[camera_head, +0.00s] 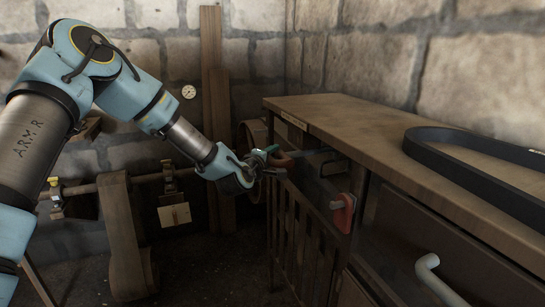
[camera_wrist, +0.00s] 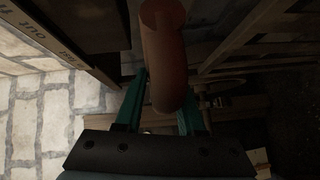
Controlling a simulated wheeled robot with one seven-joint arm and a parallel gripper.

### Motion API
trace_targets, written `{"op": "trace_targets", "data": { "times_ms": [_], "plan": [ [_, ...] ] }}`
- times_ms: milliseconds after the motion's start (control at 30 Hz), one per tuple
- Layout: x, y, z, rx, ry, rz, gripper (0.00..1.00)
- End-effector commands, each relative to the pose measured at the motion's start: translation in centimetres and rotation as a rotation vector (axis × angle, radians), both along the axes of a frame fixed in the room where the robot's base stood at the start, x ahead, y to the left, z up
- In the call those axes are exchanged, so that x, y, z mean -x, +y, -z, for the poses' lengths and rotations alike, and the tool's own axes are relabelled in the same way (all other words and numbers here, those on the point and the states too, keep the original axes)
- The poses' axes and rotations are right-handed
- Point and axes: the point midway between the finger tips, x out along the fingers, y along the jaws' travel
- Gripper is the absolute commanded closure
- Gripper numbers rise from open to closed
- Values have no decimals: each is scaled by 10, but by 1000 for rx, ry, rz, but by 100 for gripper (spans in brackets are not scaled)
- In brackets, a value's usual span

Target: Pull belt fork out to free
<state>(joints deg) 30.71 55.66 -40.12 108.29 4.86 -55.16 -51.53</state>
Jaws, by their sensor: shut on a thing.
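A bar runs from the handle's area along the bench front. The fork's far end and the belt it acts on cannot be made out.
A second red handle (camera_head: 344,212) sticks out from the bench front. A black belt loop (camera_head: 465,150) lies on the bench top (camera_head: 370,125). A pale hooked handle (camera_head: 430,270) is nearer.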

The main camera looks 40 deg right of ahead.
Motion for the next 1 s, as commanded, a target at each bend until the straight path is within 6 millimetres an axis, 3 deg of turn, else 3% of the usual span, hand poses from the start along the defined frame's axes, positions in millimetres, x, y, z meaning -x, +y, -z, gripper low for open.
{"op": "trace_targets", "data": {
  "times_ms": [33, 300, 700, 1000],
  "plan": [
    [0, 4, 14, -24, 16, -1, 100],
    [-4, 11, 14, -24, 16, -5, 100],
    [-35, 89, 14, -21, 16, -9, 100],
    [-37, 98, 13, -22, 19, -7, 100]
  ]
}}
